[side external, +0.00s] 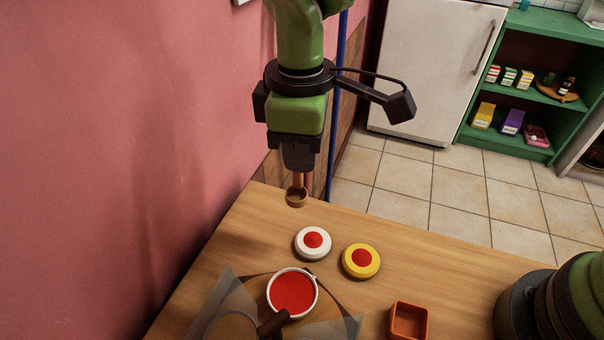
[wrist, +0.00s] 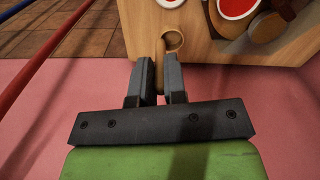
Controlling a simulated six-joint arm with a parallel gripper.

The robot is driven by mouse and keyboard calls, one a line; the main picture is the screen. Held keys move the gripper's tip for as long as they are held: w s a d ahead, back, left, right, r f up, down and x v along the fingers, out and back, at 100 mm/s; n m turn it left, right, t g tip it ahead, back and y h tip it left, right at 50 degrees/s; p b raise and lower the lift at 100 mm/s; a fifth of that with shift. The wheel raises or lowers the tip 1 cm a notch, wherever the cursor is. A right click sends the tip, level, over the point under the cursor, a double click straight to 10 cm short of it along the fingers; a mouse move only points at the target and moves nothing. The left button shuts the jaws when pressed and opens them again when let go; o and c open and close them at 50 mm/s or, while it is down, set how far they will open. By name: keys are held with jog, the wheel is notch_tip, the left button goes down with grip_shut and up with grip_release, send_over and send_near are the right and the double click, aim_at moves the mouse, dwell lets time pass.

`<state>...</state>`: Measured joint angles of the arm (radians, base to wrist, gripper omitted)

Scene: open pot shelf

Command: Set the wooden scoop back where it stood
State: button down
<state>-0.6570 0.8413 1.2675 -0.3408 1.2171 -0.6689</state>
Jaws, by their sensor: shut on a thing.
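The wooden scoop (side external: 296,199) hangs bowl-down below my gripper (side external: 298,168) in the side external view, near the table's far left corner. It looks held above the wood, but the exact gap is hard to judge. In the wrist view, the fingers of my gripper (wrist: 160,82) are closed around the handle of the scoop (wrist: 173,42), with its bowl beyond the fingertips over the table. The fingers partly hide the handle.
On the wooden table (side external: 420,278) are a white disc (side external: 314,255) with a red centre, a yellow disc (side external: 362,274), a white pot (side external: 270,292) of red contents, and an orange square box (side external: 394,328). A pink wall (side external: 110,150) stands at left.

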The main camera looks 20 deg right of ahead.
jog(key=shift+w+a+f+m, duration=0.5)
jog(key=shift+a+f+m, duration=0.3)
jog(key=shift+f+m, duration=0.95)
jog(key=shift+w+a+f+m, duration=0.5)
jog(key=shift+a+f+m, duration=0.35)
jog(key=shift+f+m, duration=0.85)
jog(key=shift+w+a+f+m, duration=0.5)
jog(key=shift+a+f+m, duration=0.5)
jog(key=shift+m, duration=1.25)
jog(key=shift+d+f, duration=0.2)
jog(key=shift+f, duration=0.35)
jog(key=c, duration=1.1)
grip_release()
notch_tip(320, 180, up, 7)
jog(key=shift+r, duration=0.1)
